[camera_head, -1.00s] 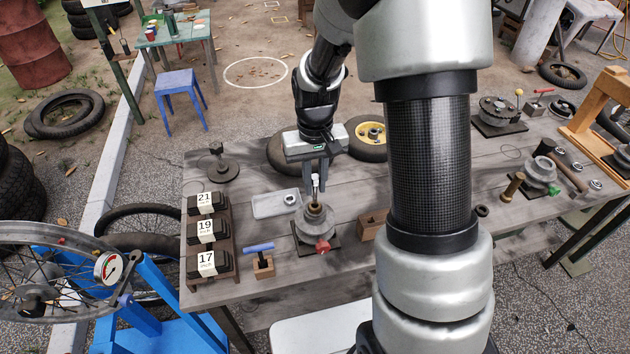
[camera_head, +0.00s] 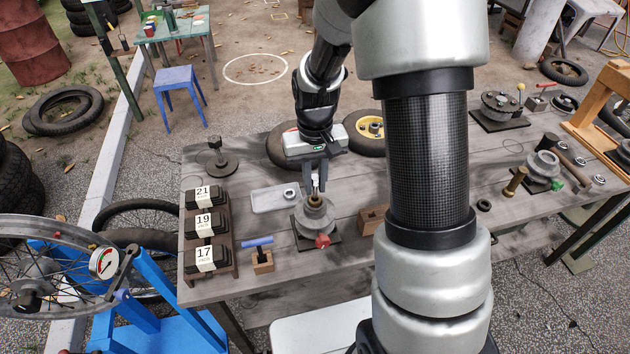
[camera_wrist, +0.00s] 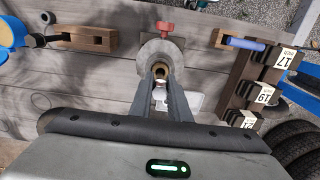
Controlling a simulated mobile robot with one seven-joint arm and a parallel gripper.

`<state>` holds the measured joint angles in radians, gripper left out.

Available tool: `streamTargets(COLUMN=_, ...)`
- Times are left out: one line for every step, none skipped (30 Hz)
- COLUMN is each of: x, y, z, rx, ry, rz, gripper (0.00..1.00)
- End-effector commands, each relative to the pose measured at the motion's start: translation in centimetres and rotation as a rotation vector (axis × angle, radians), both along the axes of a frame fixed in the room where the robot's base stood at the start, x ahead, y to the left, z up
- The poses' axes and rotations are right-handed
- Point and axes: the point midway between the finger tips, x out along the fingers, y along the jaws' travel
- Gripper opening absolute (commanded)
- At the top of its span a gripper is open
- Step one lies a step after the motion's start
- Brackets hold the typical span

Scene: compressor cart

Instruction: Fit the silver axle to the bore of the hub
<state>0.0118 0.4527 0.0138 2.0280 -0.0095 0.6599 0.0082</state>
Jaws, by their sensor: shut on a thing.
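The hub (camera_head: 313,219) is a grey round body on a dark base plate, with a red knob at its front and a brass-coloured ring around its bore. It also shows in the wrist view (camera_wrist: 148,54), just beyond my fingertips. My gripper (camera_head: 316,189) points down right over the bore, its fingertips close to the brass ring. It is shut on the silver axle (camera_wrist: 160,93), a small pale piece between the fingers. The axle's lower end is hidden, so I cannot tell how deep it sits in the bore.
A shallow pale tray (camera_head: 267,200) with a metal ring (camera_head: 290,193) lies left of the hub. A blue-handled tool in a wooden block (camera_head: 262,261) and a numbered rack (camera_head: 207,226) stand further left. Another wooden block (camera_head: 371,219) is close on the right.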

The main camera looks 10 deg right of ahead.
Motion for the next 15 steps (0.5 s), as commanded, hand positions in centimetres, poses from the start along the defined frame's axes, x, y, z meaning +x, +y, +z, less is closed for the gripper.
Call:
streamTargets(x=0.0, y=0.0, z=-0.2, rx=0.000, ry=0.000, rz=0.000, gripper=0.00)
streamTargets(x=0.0, y=0.0, z=-0.3, rx=0.000, ry=0.000, rz=0.000, gripper=0.00)
streamTargets(x=0.0, y=0.0, z=-0.4, rx=0.000, ry=0.000, rz=0.000, gripper=0.00)
streamTargets(x=0.0, y=0.0, z=-0.5, rx=0.000, ry=0.000, rz=0.000, gripper=0.00)
streamTargets(x=0.0, y=0.0, z=-0.6, rx=0.000, ry=0.000, rz=0.000, gripper=0.00)
streamTargets(x=0.0, y=0.0, z=-0.7, rx=0.000, ry=0.000, rz=0.000, gripper=0.00)
streamTargets(x=0.0, y=0.0, z=-0.7, rx=0.000, ry=0.000, rz=0.000, gripper=0.00)
streamTargets(x=0.0, y=0.0, z=-0.8, rx=0.000, ry=0.000, rz=0.000, gripper=0.00)
streamTargets(x=0.0, y=0.0, z=-0.9, rx=0.000, ry=0.000, rz=0.000, gripper=0.00)
streamTargets(x=0.0, y=0.0, z=-1.0, rx=0.000, ry=0.000, rz=0.000, gripper=0.00)
streamTargets(x=0.0, y=0.0, z=-1.1, rx=0.000, ry=0.000, rz=0.000, gripper=0.00)
streamTargets(x=0.0, y=0.0, z=-1.2, rx=0.000, ry=0.000, rz=0.000, gripper=0.00)
streamTargets(x=0.0, y=0.0, z=-1.2, rx=0.000, ry=0.000, rz=0.000, gripper=0.00)
streamTargets(x=0.0, y=0.0, z=-1.3, rx=0.000, ry=0.000, rz=0.000, gripper=0.00)
streamTargets(x=0.0, y=0.0, z=-1.4, rx=0.000, ry=0.000, rz=0.000, gripper=0.00)
